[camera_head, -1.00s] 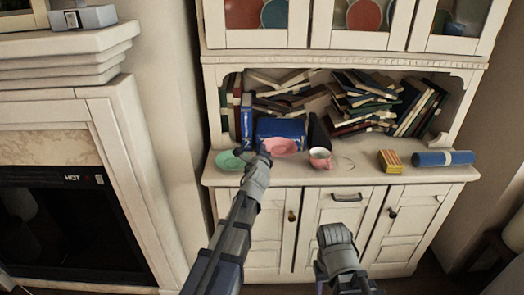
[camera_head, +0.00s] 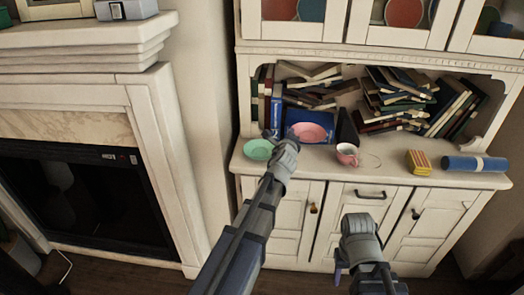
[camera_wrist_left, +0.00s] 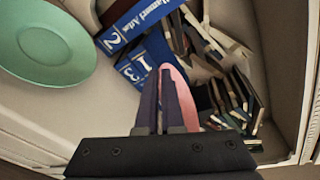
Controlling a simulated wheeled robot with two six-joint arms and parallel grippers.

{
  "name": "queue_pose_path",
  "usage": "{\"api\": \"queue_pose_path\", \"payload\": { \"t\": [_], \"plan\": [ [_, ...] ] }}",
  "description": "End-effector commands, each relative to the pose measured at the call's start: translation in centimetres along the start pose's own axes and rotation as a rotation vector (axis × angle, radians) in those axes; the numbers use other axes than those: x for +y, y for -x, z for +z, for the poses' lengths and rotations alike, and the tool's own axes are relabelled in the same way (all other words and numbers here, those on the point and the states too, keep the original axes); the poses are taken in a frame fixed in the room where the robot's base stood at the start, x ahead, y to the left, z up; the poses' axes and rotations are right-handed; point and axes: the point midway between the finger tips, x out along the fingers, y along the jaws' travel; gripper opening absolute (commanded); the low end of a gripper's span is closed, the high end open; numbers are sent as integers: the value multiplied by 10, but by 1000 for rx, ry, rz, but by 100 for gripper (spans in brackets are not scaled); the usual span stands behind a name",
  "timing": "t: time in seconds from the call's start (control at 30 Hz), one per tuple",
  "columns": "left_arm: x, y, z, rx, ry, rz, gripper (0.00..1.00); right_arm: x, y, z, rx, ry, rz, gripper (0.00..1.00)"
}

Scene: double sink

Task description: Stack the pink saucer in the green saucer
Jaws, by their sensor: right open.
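The pink saucer (camera_head: 309,132) is tilted in front of a blue book, just above the cabinet counter. My right gripper (camera_head: 360,226) is low in front of the cabinet doors, open and apart from everything on the counter.
A pink-and-white cup (camera_head: 347,154), a yellow box (camera_head: 419,162) and a blue roll (camera_head: 475,164) stand on the counter (camera_head: 385,176) to the right. Books (camera_head: 400,100) are piled behind. A fireplace (camera_head: 75,190) stands to the left.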

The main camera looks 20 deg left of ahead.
Motion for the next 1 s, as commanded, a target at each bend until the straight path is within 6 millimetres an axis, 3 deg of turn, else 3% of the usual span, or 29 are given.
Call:
{"api": "queue_pose_path", "payload": {
  "t": [0.37,0.53,0.67,1.0],
  "plan": [
    [-1,0,1,0,0,-1,0,0,2,0,0,0,0,50],
    [-12,3,7,0,0,-1,0,1,14,1,0,0,0,50],
    [-30,7,16,0,0,-1,0,3,35,2,0,0,0,50],
    [-96,22,52,0,0,-1,0,11,110,6,0,-1,0,50]
  ]
}}
